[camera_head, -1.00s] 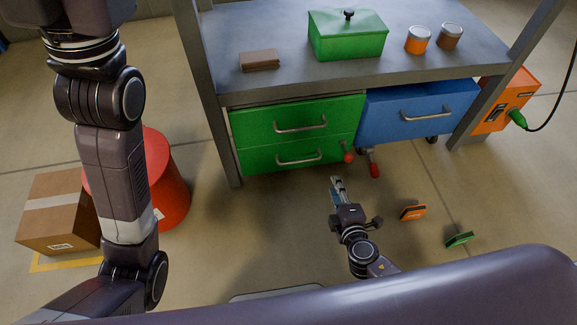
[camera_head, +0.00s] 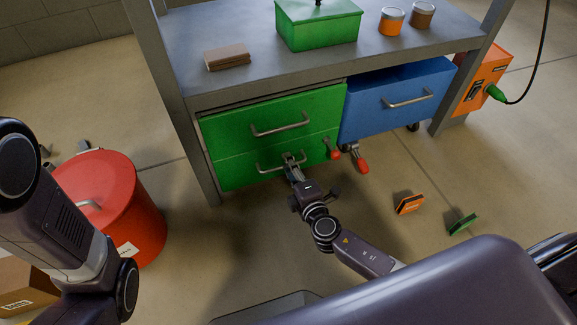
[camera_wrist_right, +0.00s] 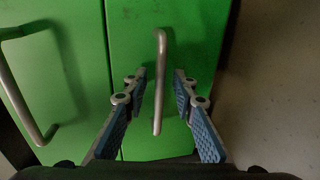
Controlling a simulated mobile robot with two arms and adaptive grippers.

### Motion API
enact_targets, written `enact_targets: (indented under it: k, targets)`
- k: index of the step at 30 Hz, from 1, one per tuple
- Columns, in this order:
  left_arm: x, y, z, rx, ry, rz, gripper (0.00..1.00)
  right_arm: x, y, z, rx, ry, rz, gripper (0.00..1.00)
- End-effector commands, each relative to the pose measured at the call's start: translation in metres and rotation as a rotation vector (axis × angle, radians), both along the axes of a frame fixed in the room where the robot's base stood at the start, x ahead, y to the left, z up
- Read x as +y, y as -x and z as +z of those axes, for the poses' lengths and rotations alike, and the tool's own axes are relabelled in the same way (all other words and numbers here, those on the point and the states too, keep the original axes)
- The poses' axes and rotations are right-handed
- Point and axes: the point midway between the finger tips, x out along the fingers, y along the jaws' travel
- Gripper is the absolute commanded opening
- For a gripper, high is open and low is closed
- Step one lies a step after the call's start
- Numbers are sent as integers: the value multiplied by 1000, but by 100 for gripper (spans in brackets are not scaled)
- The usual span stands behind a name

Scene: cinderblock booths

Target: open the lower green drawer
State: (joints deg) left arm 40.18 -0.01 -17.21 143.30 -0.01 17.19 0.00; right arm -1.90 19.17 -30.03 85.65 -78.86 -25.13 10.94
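The lower green drawer (camera_head: 236,172) is closed, flush beneath the upper green drawer (camera_head: 225,130), under the workbench. Its silver bar handle (camera_head: 268,167) is partly hidden by my right gripper (camera_head: 291,160). In the right wrist view, the lower drawer (camera_wrist_right: 195,30) is the right-hand green panel and its handle (camera_wrist_right: 159,60) runs upright in the picture. The blue-padded fingers of my right gripper (camera_wrist_right: 158,88) are open on either side of the handle, with a gap showing on both sides. My left arm is at the left of the head view; its gripper is not visible.
A blue drawer (camera_head: 400,112) stands out to the right. Red-handled clamps (camera_head: 361,162) hang beside the green drawers. A red bin (camera_head: 112,200) stands left of the bench leg. Orange (camera_head: 410,203) and green (camera_head: 463,222) items lie on the floor at right.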

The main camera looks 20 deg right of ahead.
Motion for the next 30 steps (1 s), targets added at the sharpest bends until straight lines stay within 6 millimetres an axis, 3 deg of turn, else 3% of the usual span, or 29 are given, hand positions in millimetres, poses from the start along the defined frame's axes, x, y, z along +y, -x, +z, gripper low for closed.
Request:
enact_targets:
  k: [10,17,30]
  targets:
    - [0,0,-1,0,0,0,40,0,-5,-1,1,0,1,24]
    - [0,0,-1,0,-1,0,40,0,-5,-1,1,0,0,0]
    - [0,0,-1,1,0,0,40,0,-4,-1,1,0,0,0]
